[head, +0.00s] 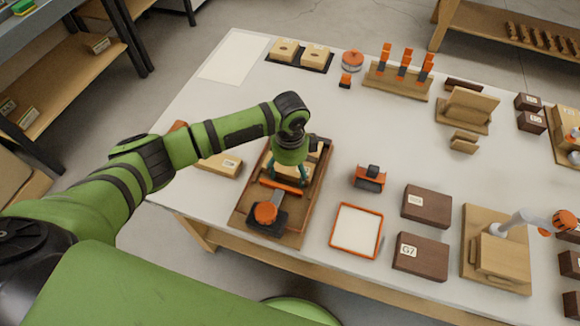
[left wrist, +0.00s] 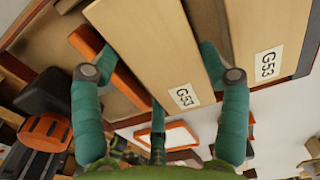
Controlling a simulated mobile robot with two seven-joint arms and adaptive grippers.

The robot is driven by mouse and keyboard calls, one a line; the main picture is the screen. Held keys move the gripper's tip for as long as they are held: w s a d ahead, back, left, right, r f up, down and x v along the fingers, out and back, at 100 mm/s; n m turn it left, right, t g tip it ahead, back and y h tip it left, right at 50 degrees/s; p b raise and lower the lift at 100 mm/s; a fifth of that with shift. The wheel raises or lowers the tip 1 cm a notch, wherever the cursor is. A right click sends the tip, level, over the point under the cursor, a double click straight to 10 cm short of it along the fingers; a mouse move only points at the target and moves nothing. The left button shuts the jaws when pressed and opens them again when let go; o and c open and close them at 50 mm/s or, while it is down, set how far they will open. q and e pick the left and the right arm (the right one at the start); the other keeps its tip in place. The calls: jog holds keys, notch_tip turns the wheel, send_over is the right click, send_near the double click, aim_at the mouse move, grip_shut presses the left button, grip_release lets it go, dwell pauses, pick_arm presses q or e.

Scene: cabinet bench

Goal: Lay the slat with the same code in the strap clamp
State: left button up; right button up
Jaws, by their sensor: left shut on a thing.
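My left gripper (head: 289,172) points down over the strap clamp (head: 296,238), a wooden base with raised edges, an orange bar and an orange knob (head: 265,212). It is shut on a pale wooden slat; in the left wrist view my gripper (left wrist: 160,76) has fingers on either side of this slat (left wrist: 150,45), whose label reads G53. The slat is over the clamp's bed beside the orange bar (left wrist: 118,72); I cannot tell whether it rests there. A second pale piece (left wrist: 270,35) beside it also reads G53. My right gripper is out of view.
A pale labelled block (head: 222,164) lies left of the clamp. An orange-rimmed tray (head: 356,231), a small orange-and-black tool (head: 370,178) and dark labelled boxes (head: 420,256) stand to the right. A white sheet (head: 234,56) lies at the back left. The table's middle is mostly clear.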

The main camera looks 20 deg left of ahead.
pick_arm(q)
jog(key=shift+f+p, duration=0.2)
jog(key=shift+p, duration=0.3)
dwell(1.0)
jog(key=o, duration=1.2)
jog(key=shift+r+p, duration=3.5)
jog(key=shift+p, duration=0.35)
